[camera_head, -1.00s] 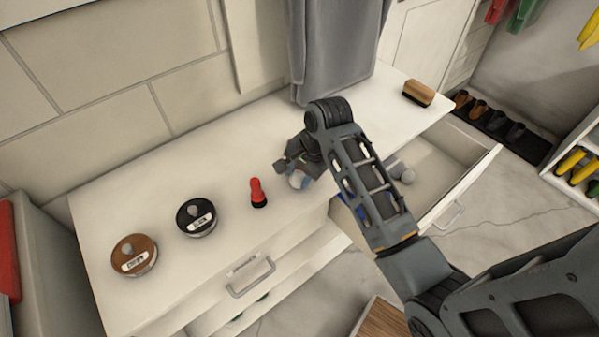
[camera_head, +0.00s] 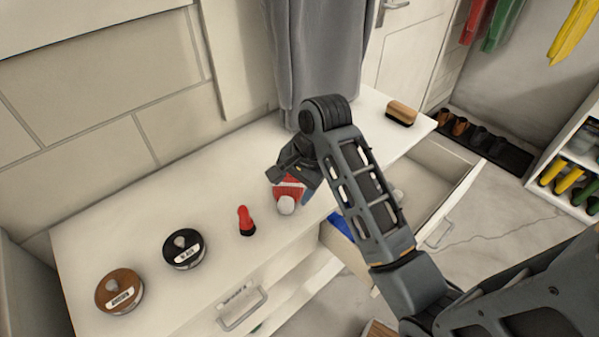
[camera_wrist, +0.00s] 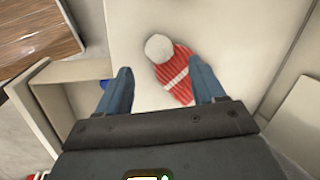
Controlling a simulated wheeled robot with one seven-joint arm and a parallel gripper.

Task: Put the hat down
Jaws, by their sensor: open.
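A red bottle with a black base (camera_head: 246,221), a black tin (camera_head: 184,248) and a brown tin (camera_head: 119,291) stand to the left. A brush (camera_head: 401,113) lies at the far right end. Grey cloth (camera_head: 318,60) hangs behind my gripper. An open drawer (camera_head: 436,185) is at right.

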